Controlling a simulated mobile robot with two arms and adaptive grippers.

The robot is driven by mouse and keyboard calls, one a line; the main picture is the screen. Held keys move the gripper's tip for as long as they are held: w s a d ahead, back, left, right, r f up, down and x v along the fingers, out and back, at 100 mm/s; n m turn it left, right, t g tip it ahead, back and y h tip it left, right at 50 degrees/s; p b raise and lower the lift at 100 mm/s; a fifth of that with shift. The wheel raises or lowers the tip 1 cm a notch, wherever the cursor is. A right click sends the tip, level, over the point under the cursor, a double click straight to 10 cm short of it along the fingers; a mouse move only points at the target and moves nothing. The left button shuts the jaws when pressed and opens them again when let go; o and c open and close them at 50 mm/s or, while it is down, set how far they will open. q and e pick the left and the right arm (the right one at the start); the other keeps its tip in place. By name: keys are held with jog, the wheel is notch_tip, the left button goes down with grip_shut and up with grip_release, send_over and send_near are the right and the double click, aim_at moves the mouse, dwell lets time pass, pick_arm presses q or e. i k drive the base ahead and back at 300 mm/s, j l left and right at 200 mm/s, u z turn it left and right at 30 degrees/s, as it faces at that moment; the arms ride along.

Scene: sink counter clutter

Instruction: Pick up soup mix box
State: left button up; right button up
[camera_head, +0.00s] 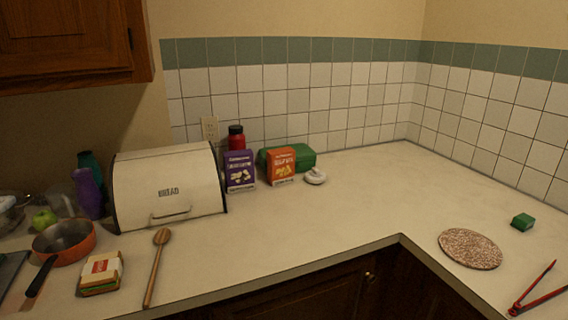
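Two small cartons stand upright on the counter against the back, right of the bread box. One is a purple carton (239,171) with a pale food picture. The other is an orange-red carton (281,166) with a yellow food picture. Their printing is too small to read, so I cannot tell which one is the soup mix box. They stand a little apart. Neither of my grippers is in view.
A cream bread box (170,185) stands left of the cartons. A red bottle (236,138) and green container (305,157) are behind them; a white round item (315,176) is at right. A wooden spoon (156,268) lies in front. The middle counter is clear.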

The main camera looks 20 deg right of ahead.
aim_at(280, 162)
jog(key=z, duration=0.7)
jog(key=i+l+z, duration=0.2)
jog(key=z, duration=0.15)
jog(key=i+l+z, duration=0.4)
jog(key=z, duration=0.25)
jog(key=i+j, duration=0.05)
jog(key=i, duration=0.05)
